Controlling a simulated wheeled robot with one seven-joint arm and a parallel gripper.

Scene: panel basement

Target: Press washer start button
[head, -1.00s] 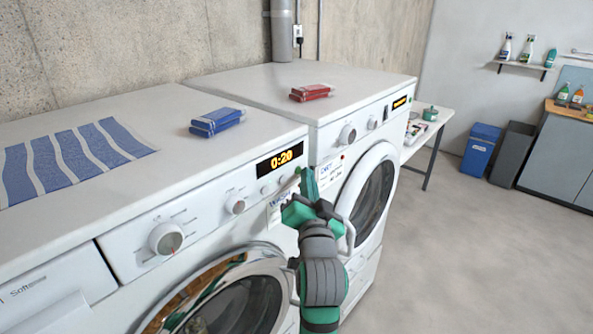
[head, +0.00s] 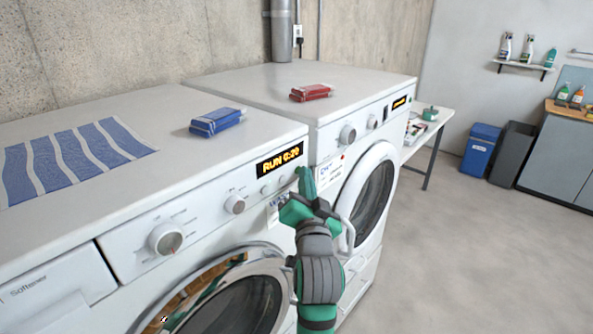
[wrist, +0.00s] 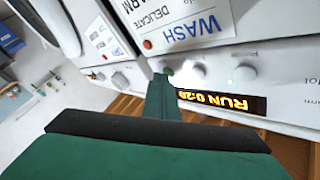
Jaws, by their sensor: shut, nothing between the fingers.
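The washer (head: 110,262) is the nearer white machine at left, and its display (head: 280,160) reads "RUN 0:20". The wrist view shows the same display (wrist: 225,101) upside down. My gripper (head: 304,180) is shut and empty, its green fingertips at the right end of the washer's control panel. In the wrist view, the fingertips (wrist: 160,84) are at the panel, beside the "WASH DELICATE" label (wrist: 180,22) and a row of small round controls (wrist: 197,72). A pale glowing spot shows just beside the fingertips. The start button itself is not clearly visible; the fingers cover that part of the panel.
A dryer (head: 342,165) stands right of the washer, with a red pack (head: 311,92) on top. A blue pack (head: 217,121) and a striped blue cloth (head: 70,158) lie on the washer. Bins (head: 480,150) stand farther right. The floor at right is clear.

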